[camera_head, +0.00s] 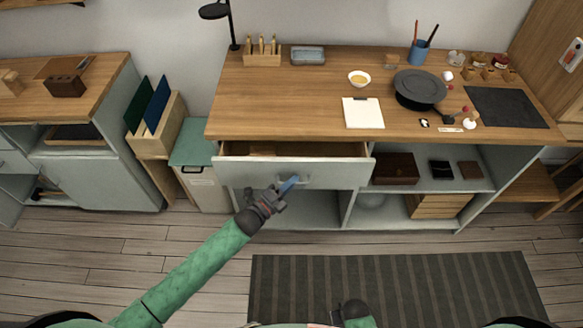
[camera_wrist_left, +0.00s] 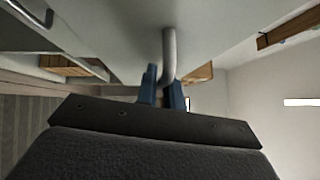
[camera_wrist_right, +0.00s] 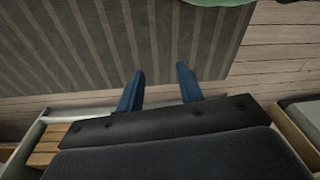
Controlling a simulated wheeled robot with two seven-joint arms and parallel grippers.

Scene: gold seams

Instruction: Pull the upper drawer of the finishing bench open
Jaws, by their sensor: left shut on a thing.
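The finishing bench (camera_head: 300,113) has a wooden top and a pale grey body. My left gripper (camera_head: 289,186) is at the drawer's front, shut on the drawer handle (camera_head: 307,181). In the left wrist view the blue fingers (camera_wrist_left: 164,97) close around the grey handle bar (camera_wrist_left: 169,55). My right gripper (camera_wrist_right: 158,90) is open and empty, its two fingers apart above the floor and striped rug. In the head view only a dark part of my right arm shows at the bottom.
A black pan (camera_head: 420,89), a white clipboard (camera_head: 363,113) and a bowl (camera_head: 359,78) stand on the bench top. Open shelves right of the drawer hold a dark brown box (camera_head: 395,168). A grey bin (camera_head: 201,180) stands left of the bench. The striped rug (camera_head: 400,285) lies in front.

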